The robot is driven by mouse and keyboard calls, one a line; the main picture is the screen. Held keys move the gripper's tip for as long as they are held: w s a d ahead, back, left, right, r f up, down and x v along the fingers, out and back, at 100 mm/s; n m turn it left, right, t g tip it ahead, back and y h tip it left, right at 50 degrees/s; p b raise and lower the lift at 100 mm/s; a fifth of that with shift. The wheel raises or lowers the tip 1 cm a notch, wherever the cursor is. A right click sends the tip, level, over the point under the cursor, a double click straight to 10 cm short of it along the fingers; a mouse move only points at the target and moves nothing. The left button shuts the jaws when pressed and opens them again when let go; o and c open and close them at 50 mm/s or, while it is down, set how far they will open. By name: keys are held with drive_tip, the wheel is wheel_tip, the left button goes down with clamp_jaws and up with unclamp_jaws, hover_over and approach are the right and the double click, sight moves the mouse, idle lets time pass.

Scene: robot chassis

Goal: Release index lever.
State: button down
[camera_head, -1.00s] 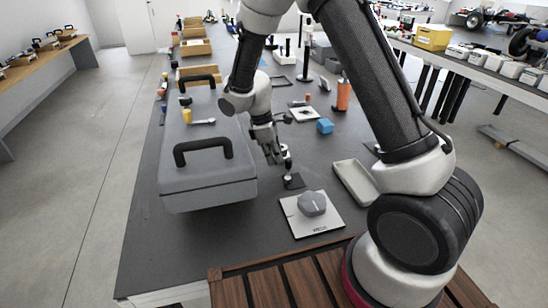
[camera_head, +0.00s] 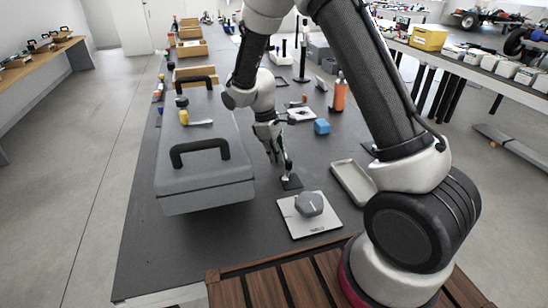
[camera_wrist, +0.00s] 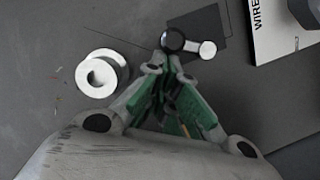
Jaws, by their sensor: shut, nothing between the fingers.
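The index lever (camera_wrist: 190,44) is a pale arm with a dark round knob, on a dark square plate (camera_wrist: 216,28) in the wrist view. In the head view its black base plate (camera_head: 292,183) lies on the bench, right of the grey case, with the small lever on it partly hidden by my gripper. My gripper (camera_wrist: 164,62) is shut and empty, its green-sided fingers together at the dark knob. In the head view my gripper (camera_head: 281,163) points down at the lever. I cannot tell whether the tips touch the knob.
A large grey case (camera_head: 205,180) with black handles stands left of my gripper. A white plate (camera_head: 294,222) with a grey knob lies in front, and a shallow tray (camera_head: 354,182) to the right. A white ring-shaped part (camera_wrist: 96,76) is left of the fingers in the wrist view.

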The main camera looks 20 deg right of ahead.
sight(289, 159)
drive_tip(key=d+m, duration=0.1)
drive_tip(key=m, duration=0.1)
drive_tip(key=d+m, duration=0.1)
drive_tip(key=m, duration=0.1)
drive_tip(key=shift+s+d+m+g+y, duration=0.1)
drive_tip(key=shift+d+m+g+y, duration=0.2)
drive_tip(key=shift+d+g+y, duration=0.1)
drive_tip(key=d+m, duration=0.1)
drive_tip(key=m, duration=0.1)
drive_tip(key=s+d+m+y, duration=0.1)
drive_tip(key=m, duration=0.1)
drive_tip(key=shift+s+d+m, duration=0.15)
drive_tip(key=shift+s+m, duration=0.05)
drive_tip(key=shift+m, duration=0.1)
drive_tip(key=shift+s+a, duration=0.3)
drive_tip(key=shift+a, duration=0.5)
drive_tip(key=shift+r, duration=0.1)
drive_tip(key=v, duration=0.9)
drive_tip(key=shift+w+r, duration=0.3)
drive_tip(key=shift+r, duration=0.05)
